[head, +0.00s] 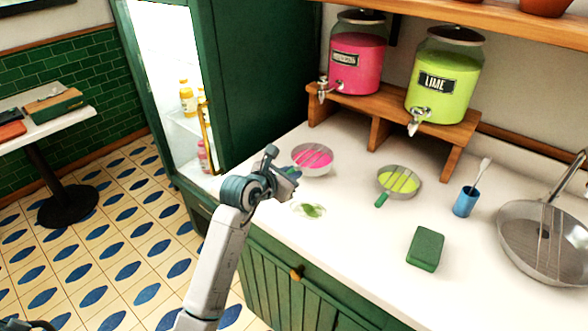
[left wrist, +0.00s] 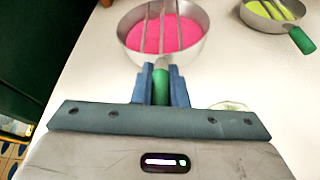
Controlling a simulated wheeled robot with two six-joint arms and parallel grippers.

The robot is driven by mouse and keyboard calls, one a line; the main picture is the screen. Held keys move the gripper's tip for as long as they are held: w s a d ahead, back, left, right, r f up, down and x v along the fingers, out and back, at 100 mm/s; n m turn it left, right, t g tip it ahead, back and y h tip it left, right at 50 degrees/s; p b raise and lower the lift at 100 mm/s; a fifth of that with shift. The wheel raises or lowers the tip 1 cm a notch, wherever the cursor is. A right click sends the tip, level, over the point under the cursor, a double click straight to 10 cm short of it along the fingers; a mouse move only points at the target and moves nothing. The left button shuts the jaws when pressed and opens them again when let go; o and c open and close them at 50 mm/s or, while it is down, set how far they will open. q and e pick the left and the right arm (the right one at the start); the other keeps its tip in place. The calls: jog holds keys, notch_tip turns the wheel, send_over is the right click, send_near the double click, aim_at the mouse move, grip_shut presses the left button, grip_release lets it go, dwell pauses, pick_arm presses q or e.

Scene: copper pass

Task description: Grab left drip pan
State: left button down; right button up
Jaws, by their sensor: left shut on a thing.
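The left drip pan (head: 312,158) is a small round metal pan with bars across pink liquid, on the white counter below the pink dispenser's tap. In the left wrist view the pan (left wrist: 163,33) lies straight ahead of my left gripper (left wrist: 161,88). Its blue fingers are shut on the pan's green handle (left wrist: 161,86), one on each side. In the head view my left gripper (head: 292,173) is at the pan's near side and hides the handle. I cannot tell whether the pan is lifted. My right gripper is not in view.
A second drip pan (head: 398,181) with lime liquid sits to the right. The pink dispenser (head: 357,55) and lime dispenser (head: 444,80) stand on a wooden shelf (head: 380,110). A green sponge (head: 425,249), blue cup (head: 466,202) and large pan (head: 545,240) occupy the counter's right.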

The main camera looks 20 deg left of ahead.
pick_arm(q)
jog(key=shift+s+d+r+b, duration=0.1)
jog(key=shift+s+b, duration=0.05)
jog(key=shift+s, duration=0.6)
jog(key=shift+s+d+r+b, duration=0.1)
jog(key=shift+s+b, duration=0.05)
jog(key=shift+s, duration=0.55)
